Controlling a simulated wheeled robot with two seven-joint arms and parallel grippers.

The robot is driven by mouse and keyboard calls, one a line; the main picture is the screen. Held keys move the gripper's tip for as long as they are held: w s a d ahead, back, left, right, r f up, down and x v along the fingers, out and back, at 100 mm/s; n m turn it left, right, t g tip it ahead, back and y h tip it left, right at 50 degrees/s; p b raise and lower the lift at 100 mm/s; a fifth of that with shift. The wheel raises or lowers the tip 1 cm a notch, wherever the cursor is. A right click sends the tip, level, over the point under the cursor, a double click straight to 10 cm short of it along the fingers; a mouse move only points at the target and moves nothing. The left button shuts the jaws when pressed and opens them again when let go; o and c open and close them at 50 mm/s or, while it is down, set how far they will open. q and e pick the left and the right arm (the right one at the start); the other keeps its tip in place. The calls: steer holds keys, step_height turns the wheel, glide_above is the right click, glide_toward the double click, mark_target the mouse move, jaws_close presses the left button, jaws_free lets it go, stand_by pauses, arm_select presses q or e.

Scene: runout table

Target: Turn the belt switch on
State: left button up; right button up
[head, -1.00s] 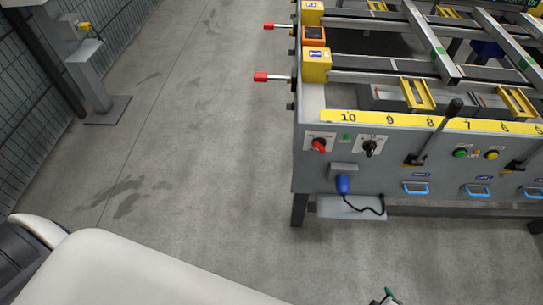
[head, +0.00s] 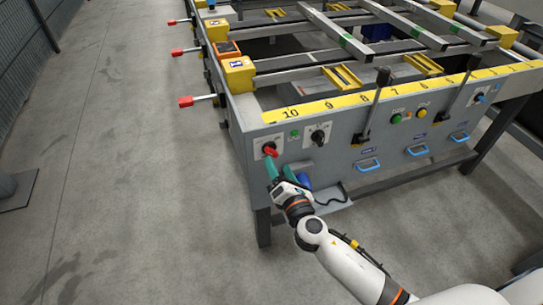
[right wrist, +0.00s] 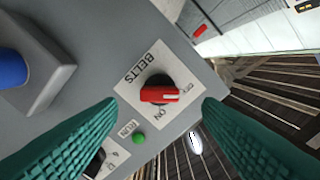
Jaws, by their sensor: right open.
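The belt switch is a round black knob with a red grip bar, on a white plate marked "BELTS" at the left end of the grey front panel. It shows in the head view (head: 270,151) and in the right wrist view (right wrist: 160,95). Its bar points right in the wrist view, near the small OFF and ON lettering; which one it marks I cannot tell. My right gripper (head: 280,172) is open, its green fingers just below and in front of the switch. In the right wrist view the fingers stand either side of the knob, apart from it. My left gripper is not in view.
A green lamp (head: 294,133) and a black knob (head: 318,137) sit right of the switch. A blue plug (head: 304,183) with a cable is below. Black levers (head: 372,105) and blue handles (head: 368,165) line the panel. Red-tipped rods (head: 187,102) stick out left.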

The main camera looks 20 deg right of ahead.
mark_target(273, 155)
steer(key=w, duration=0.5)
steer(key=shift+a, duration=0.1)
steer(key=c, duration=1)
steer(key=shift+f, duration=0.1)
